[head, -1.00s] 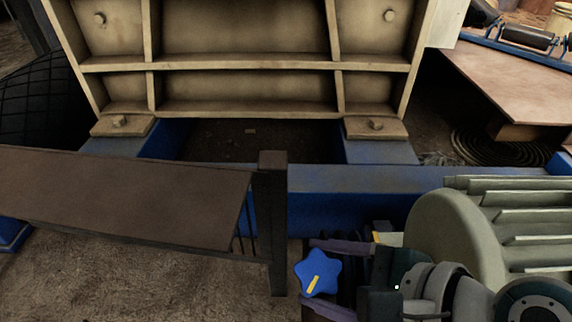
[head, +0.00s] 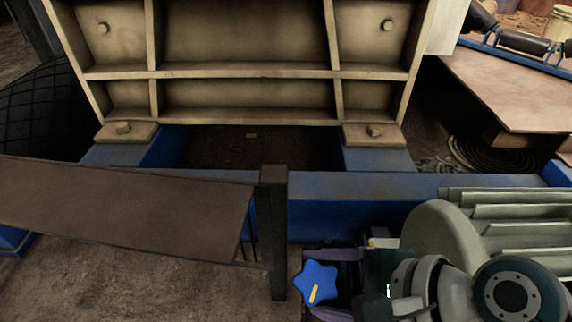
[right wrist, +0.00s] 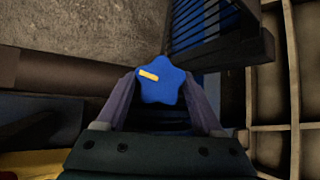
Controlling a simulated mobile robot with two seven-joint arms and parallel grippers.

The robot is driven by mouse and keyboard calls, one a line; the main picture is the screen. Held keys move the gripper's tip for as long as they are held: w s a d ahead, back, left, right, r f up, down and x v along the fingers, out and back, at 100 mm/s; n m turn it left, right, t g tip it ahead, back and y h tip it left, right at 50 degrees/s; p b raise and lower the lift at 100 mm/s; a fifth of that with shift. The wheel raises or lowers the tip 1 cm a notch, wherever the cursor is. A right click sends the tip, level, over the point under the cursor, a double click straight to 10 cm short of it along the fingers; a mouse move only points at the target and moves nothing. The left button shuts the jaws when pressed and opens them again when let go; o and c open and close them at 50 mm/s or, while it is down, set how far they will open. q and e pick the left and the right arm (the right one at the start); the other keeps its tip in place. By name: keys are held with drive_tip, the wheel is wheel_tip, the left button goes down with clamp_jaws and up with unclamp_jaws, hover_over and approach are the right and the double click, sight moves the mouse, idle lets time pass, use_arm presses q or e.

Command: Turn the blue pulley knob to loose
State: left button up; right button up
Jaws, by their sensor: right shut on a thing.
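The blue pulley knob (head: 316,283) is star-shaped with a yellow mark on its face. It sits low in the head view, just right of a dark upright post. In that view its yellow mark is near upright, tilted slightly right at its top. My right gripper (head: 313,284) reaches in from the right, its fingers above and below the knob. In the right wrist view the blue knob (right wrist: 163,86) lies between both fingers of my right gripper (right wrist: 161,80), which are shut on it. The knob's shaft is hidden. My left gripper is not in view.
A grey-green finned motor (head: 445,240) stands close beside my right arm. The dark post (head: 273,230) and brown guard panel (head: 120,205) are left of the knob. A blue beam (head: 350,190) runs behind, below the ribbed cream crusher body (head: 245,95).

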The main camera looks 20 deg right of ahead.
drive_tip(key=n+g+p, duration=0.1)
drive_tip(key=n+p, duration=0.1)
drive_tip(key=shift+w+r+n+g, duration=0.1)
drive_tip(key=shift+r+n+g, duration=0.1)
drive_tip(key=shift+n+g, duration=0.15)
drive_tip(key=shift+f+n+g+p, duration=0.1)
drive_tip(key=shift+n+g+p, duration=0.45)
drive_tip(key=o, duration=1.4)
